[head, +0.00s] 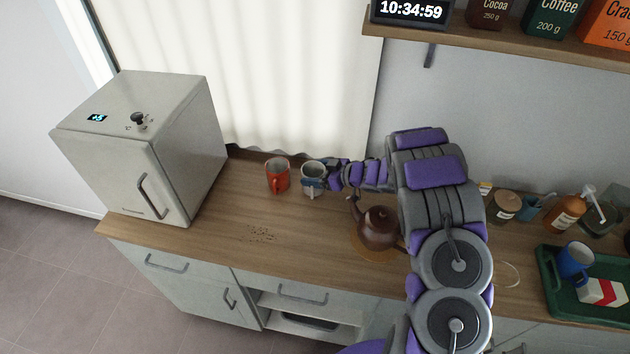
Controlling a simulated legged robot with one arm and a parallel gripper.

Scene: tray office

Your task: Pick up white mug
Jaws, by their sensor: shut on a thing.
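The white mug (313,170) stands toward the back of the wooden counter, to the right of an orange-red mug (278,175). My gripper (314,183) reaches in from the right and is shut on the white mug. Its fingers cover part of the mug's middle, with the pale rim showing above and a bit of the pale body below. The mug looks upright. I cannot tell whether its base touches the counter.
The orange-red mug is close on the left. A brown teapot (378,230) sits under my arm. A small fridge (170,150) stands at the left end. A green tray (550,285) holds a blue mug (575,262) at the right. Dark crumbs (261,233) lie on the otherwise clear front left counter.

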